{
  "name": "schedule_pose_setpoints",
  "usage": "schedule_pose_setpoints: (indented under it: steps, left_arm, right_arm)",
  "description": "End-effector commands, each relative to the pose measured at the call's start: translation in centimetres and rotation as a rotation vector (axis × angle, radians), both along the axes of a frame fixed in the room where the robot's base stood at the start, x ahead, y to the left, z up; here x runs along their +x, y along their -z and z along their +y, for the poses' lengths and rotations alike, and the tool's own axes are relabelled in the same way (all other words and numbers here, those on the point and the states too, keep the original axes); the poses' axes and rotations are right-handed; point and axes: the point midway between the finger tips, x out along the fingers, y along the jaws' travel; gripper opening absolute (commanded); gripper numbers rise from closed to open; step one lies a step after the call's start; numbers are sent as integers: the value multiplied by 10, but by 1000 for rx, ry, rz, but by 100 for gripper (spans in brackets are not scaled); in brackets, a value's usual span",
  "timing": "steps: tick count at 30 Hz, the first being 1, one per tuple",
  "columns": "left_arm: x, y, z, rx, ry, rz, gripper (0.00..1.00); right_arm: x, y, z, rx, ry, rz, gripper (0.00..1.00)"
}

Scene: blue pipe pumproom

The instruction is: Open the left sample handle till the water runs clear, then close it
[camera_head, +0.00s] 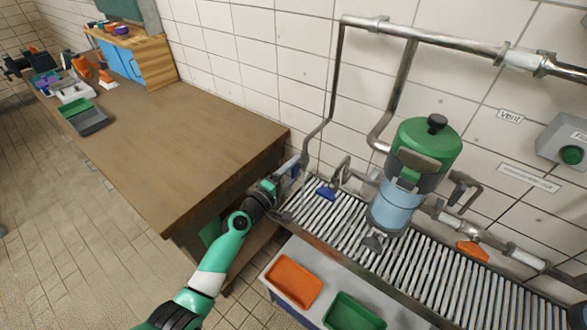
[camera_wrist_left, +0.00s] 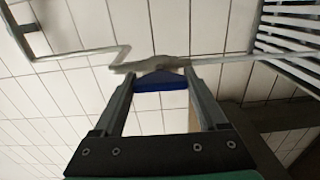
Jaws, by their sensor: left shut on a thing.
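A blue handle (camera_wrist_left: 160,81) sits on a grey valve body (camera_wrist_left: 150,64) on a thin pipe in the left wrist view. My left gripper (camera_wrist_left: 160,88) has one finger on each side of it and is shut on it. In the head view the left gripper (camera_head: 284,180) is at the table's near right corner, beside the drain grating's left end, and the held handle (camera_head: 295,171) is mostly hidden. No running water is visible. My right gripper is out of view.
A green-topped vessel (camera_head: 427,145) with a light blue lower part stands over the slatted grating (camera_head: 432,262). An orange handle (camera_head: 473,251) is further right. Orange (camera_head: 293,282) and green (camera_head: 352,313) trays lie in front. The wooden table (camera_head: 165,110) is largely clear.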

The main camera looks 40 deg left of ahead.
Motion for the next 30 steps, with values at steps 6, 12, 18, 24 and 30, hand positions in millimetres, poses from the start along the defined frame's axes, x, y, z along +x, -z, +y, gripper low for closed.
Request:
schedule_pose_setpoints:
  steps: [6,12,18,24,30]
  left_arm:
    - [0,0,0,-42,0,-5,20]
    - [0,0,0,-49,0,-5,19]
    - [0,0,0,-49,0,-5,20]
    - [0,0,0,-46,0,-5,100]
    - [-2,0,0,-45,0,-5,100]
  right_arm:
    - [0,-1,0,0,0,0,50]
    - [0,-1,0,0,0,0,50]
    - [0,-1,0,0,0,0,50]
    - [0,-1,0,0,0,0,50]
    - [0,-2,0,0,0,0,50]
